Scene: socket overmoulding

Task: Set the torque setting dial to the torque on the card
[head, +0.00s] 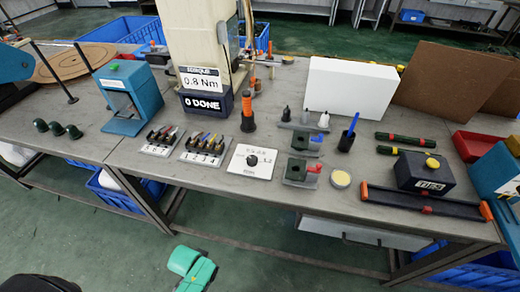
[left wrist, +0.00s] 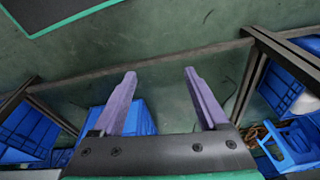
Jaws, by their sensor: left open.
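The torque setting dial is a black knob (head: 252,160) in the middle of a white plate (head: 240,169) on the table. Small numbers stand around the knob; 1.2 at its right is the clearest. The way its pointer faces is too small to tell. My left gripper (left wrist: 160,73) shows in the left wrist view, with its two purple fingers apart and nothing between them. It is over the floor and table frame, away from the dial. My right gripper is in neither view.
Tool racks (head: 205,148) stand left of the dial plate and a green fixture (head: 300,171) stands right of it. An orange-and-black driver (head: 248,112) stands upright behind. A dark box reading 0 DONE (head: 207,104) is below the card. The table's front edge is close before the plate.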

